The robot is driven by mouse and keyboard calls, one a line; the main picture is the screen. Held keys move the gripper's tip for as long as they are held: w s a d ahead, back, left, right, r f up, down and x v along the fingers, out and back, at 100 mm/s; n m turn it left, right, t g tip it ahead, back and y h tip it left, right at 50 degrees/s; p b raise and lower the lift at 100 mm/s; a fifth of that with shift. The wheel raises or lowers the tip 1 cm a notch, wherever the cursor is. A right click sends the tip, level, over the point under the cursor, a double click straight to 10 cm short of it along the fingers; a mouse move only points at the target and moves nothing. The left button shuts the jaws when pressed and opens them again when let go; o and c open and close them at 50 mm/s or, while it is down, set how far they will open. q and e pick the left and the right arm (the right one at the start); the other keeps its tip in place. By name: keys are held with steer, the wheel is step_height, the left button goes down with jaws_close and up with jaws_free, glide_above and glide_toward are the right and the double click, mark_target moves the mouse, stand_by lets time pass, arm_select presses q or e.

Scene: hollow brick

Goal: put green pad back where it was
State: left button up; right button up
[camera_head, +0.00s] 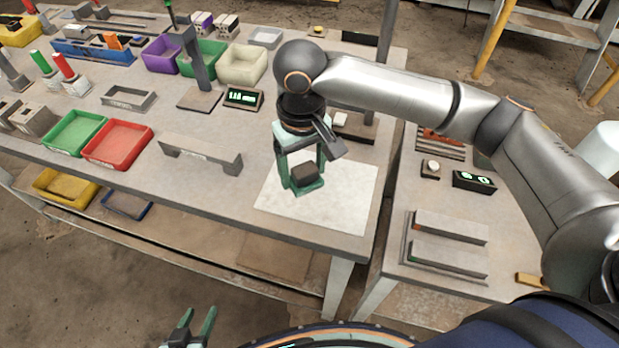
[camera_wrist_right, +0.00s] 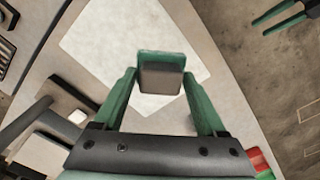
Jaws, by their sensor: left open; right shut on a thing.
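My right gripper (camera_head: 303,168) hangs over the white sheet at the table's front right, fingers pointing down. It is shut on a small piece with a green slab part and a grey-brown block face, which I take for the green pad (camera_wrist_right: 161,57). The pad lies between the fingertips in the right wrist view, over the white sheet. Whether it touches the sheet is unclear. A grey rack (camera_head: 450,228) on the right table has two long bars, with a small orange mark at the upper and a green mark at the lower. My left gripper (camera_head: 192,330) is open and empty, low in front of the table.
The white sheet (camera_head: 345,200) is otherwise bare. A grey bridge-shaped block (camera_head: 200,155) stands left of it. Green (camera_head: 73,132) and red (camera_head: 120,142) trays sit further left. A small display (camera_head: 243,98) stands behind. The right table holds a button box (camera_head: 430,168) and another display (camera_head: 474,181).

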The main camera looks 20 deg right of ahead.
mark_target(309, 180)
steer(key=f, duration=0.1)
steer(key=d+f, duration=0.1)
steer(key=w+f, duration=0.1)
steer(key=f, duration=0.1)
steer(key=shift+d+f, duration=0.1)
steer(key=shift+d, duration=0.2)
steer(key=shift+f, duration=0.45)
steer(key=shift+f, duration=0.15)
steer(key=o, duration=1.2)
steer(key=shift+a, duration=0.1)
steer(key=shift+o, duration=0.2)
step_height(309, 180, up, 12)
steer(key=shift+r+p, duration=0.15)
steer(key=shift+p, duration=0.2)
